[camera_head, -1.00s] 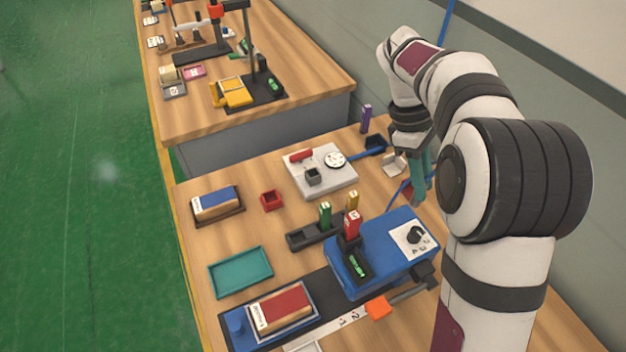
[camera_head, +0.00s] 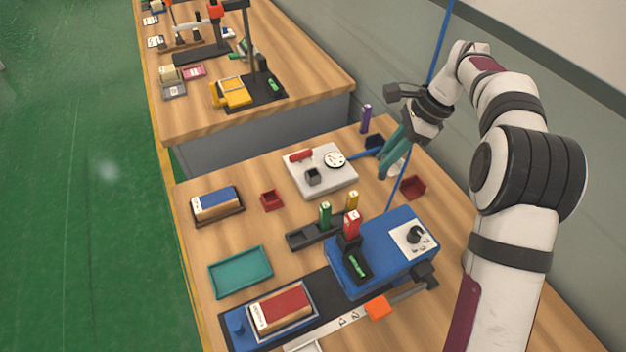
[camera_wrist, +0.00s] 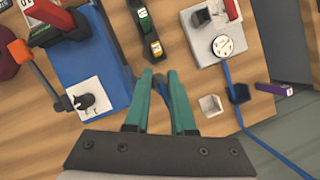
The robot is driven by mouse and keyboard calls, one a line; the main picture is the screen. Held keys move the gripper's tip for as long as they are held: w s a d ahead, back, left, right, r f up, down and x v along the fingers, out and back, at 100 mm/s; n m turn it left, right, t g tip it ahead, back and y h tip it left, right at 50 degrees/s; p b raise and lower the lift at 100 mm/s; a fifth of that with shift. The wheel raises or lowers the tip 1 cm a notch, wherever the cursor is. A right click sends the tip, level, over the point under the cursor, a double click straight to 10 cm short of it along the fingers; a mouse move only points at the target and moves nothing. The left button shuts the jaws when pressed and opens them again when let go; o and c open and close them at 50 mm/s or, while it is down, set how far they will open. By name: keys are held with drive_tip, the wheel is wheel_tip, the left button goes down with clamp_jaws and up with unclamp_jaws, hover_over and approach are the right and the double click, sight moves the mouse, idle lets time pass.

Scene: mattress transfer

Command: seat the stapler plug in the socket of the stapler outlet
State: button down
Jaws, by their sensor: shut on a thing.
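My gripper (camera_head: 387,172) has teal fingers pointing down, in the air over the back right of the near table. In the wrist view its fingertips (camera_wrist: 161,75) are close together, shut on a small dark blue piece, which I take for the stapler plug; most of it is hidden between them. A blue machine with a knob (camera_head: 375,262) stands at the front right and also shows in the wrist view (camera_wrist: 95,60). A blue cord (camera_head: 397,187) runs between the machine's back and the gripper area. I cannot tell which part is the stapler outlet.
A grey plate with a dial (camera_head: 322,186) lies left of my gripper. A dark blue box (camera_wrist: 238,95) and a white box (camera_wrist: 211,106) stand nearby. The wall is close behind.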

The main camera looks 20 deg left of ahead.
drive_tip(key=w+a+f+m+t, duration=0.2)
drive_tip(key=w+a+m, duration=0.2)
drive_tip(key=a+m, duration=0.2)
hover_over(308, 171)
drive_tip(key=d, duration=0.2)
wheel_tip(308, 171, down, 7)
drive_tip(key=shift+s+a+f, duration=0.1)
drive_tip(key=shift+f, duration=0.95)
drive_tip(key=shift+a+f, duration=0.1)
drive_tip(key=shift+f, duration=0.9)
drive_tip(key=c, duration=0.8)
unclamp_jaws()
drive_tip(key=shift+f, duration=0.1)
drive_tip(key=shift+o, duration=0.2)
